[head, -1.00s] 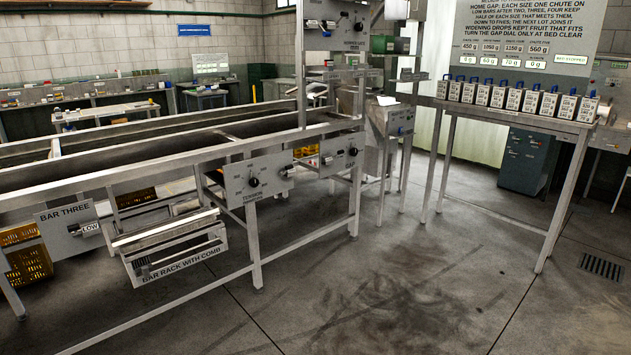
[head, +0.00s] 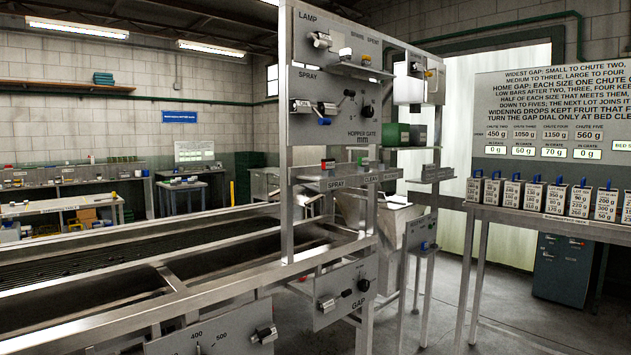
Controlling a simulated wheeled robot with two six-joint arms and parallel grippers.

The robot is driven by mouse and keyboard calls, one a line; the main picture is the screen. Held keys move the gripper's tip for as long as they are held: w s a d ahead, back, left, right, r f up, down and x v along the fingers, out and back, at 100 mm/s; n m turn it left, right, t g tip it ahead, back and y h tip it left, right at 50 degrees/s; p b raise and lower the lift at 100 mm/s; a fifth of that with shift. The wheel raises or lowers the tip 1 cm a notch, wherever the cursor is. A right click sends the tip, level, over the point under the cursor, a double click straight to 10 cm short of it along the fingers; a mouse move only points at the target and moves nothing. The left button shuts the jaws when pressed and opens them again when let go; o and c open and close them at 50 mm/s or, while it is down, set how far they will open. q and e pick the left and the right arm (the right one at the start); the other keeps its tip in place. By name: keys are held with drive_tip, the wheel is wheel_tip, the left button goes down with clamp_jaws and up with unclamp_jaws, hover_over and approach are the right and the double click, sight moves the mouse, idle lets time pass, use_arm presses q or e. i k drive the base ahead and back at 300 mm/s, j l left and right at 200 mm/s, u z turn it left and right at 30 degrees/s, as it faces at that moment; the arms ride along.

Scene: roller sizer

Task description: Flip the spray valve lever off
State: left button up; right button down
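The upright grey control panel (head: 335,85) stands right of centre in the head view. Under its SPRAY label, a small pale lever or valve fitting (head: 300,106) sticks out near the panel's left edge. Neither of my grippers shows in the view.
A lamp switch (head: 321,40) sits above the spray fitting. A shelf (head: 345,180) labelled SPRAY and CLEAN juts below. The GAP panel (head: 342,294) and long sizer bed (head: 90,262) are lower. A table with several small lot boxes (head: 555,199) stands right.

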sight(322, 121)
drive_tip(key=i, duration=1.35)
